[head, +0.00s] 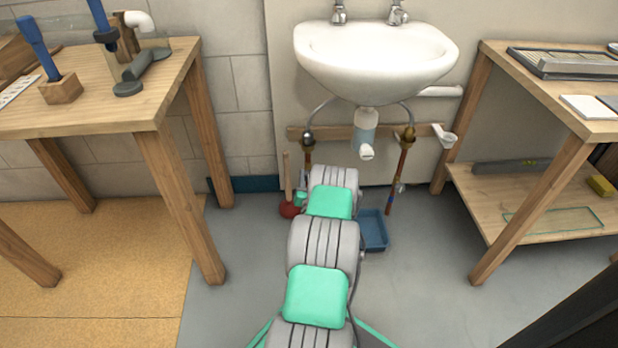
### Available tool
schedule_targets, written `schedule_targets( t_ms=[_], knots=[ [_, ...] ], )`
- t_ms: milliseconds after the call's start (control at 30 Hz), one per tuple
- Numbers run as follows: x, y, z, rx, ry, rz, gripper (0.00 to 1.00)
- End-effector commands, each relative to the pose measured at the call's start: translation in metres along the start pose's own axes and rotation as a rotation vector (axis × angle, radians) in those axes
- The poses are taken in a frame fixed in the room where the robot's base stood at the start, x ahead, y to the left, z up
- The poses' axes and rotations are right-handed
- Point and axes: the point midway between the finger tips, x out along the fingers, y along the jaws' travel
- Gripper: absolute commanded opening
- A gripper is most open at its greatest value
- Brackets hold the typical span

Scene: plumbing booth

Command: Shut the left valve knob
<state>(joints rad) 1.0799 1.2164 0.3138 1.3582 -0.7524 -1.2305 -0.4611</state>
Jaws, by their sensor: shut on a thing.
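My arm reaches forward to the left supply pipe (308,152) under the sink. The left valve knob is hidden by my arm's end. Only a small grey and green part of my gripper (301,187) shows beside the arm, low at the left pipe. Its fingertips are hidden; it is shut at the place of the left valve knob. I cannot see how far the knob is turned. The right valve (399,188) sits low on the copper right pipe (402,165), apart from my arm.
The white sink (375,55) with its drain trap (366,135) hangs above. A red plunger (289,208) stands left of my arm and a blue tray (373,230) lies right of it. Wooden tables stand left (150,105) and right (545,90). Grey floor is clear at front right.

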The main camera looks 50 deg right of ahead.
Motion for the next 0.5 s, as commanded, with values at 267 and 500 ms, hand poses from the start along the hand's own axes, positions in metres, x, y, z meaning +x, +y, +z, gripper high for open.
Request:
schedule_targets(
  t_ms=[267, 500],
  knots=[
    [0.0000, 0.0001, 0.0001, 0.005, 0.000, 0.000, 0.00],
    [0.0002, 0.0004, 0.0003, 0.065, 0.001, 0.000, 0.00]
  ],
)
